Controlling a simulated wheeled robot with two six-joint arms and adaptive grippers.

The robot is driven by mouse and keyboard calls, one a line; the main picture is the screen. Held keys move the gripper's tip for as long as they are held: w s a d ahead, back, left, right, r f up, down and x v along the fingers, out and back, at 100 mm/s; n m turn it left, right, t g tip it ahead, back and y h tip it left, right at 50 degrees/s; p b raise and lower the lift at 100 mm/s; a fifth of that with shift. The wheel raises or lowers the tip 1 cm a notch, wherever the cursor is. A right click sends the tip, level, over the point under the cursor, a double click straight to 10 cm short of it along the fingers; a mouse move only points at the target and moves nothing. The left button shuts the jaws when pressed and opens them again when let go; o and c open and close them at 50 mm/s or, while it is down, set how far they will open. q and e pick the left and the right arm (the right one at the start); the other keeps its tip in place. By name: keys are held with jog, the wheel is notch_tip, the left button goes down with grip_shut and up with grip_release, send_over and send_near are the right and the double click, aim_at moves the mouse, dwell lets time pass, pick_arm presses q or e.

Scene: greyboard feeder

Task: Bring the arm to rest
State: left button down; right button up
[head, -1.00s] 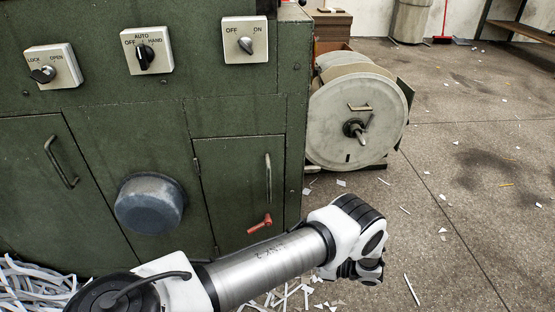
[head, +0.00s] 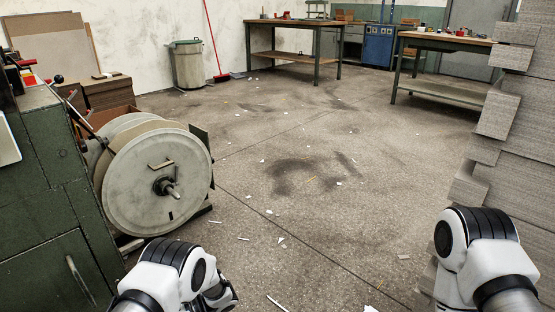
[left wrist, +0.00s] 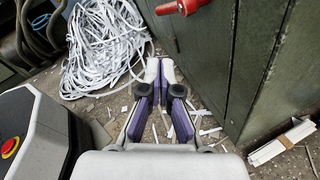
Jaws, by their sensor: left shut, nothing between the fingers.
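My left gripper (left wrist: 160,90) shows in the left wrist view. Its purple-padded fingers are shut with nothing between them, over the floor beside the green cabinet (left wrist: 240,60). In the head view, my left arm (head: 175,270) is folded at the bottom, left of centre, in front of the cabinet and reel; its fingers cannot be made out there. My right arm (head: 478,250) shows at the bottom right, close to a stack of grey boards (head: 520,130). The right gripper is out of view.
A large reel (head: 155,185) stands beside the green cabinet. Workbenches (head: 295,45) and a bin (head: 188,65) stand far back. The middle floor (head: 300,200) is open, with scraps.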

pick_arm(q)
jog(key=s+d+f+n+t+h, duration=0.1)
jog(key=s+d+f+n+h, duration=0.25)
jog(key=s, duration=0.55)
jog(key=s+d+f+n+t+h, duration=0.1)
jog(key=s+d+n+h, duration=0.25)
jog(key=s+h, duration=0.35)
jog(key=s+d+f+n+t+h, duration=0.1)
jog(key=s+d+f+n+h, duration=0.2)
jog(key=s, duration=0.7)
jog(key=w+r+n+t, duration=0.2)
jog(key=w+n+t, duration=0.4)
notch_tip(320, 180, up, 37)
jog(key=p, duration=3.8)
jog(key=shift+s+r+p, duration=0.15)
jog(key=shift+s+p, duration=0.1)
jog(key=shift+p, duration=0.15)
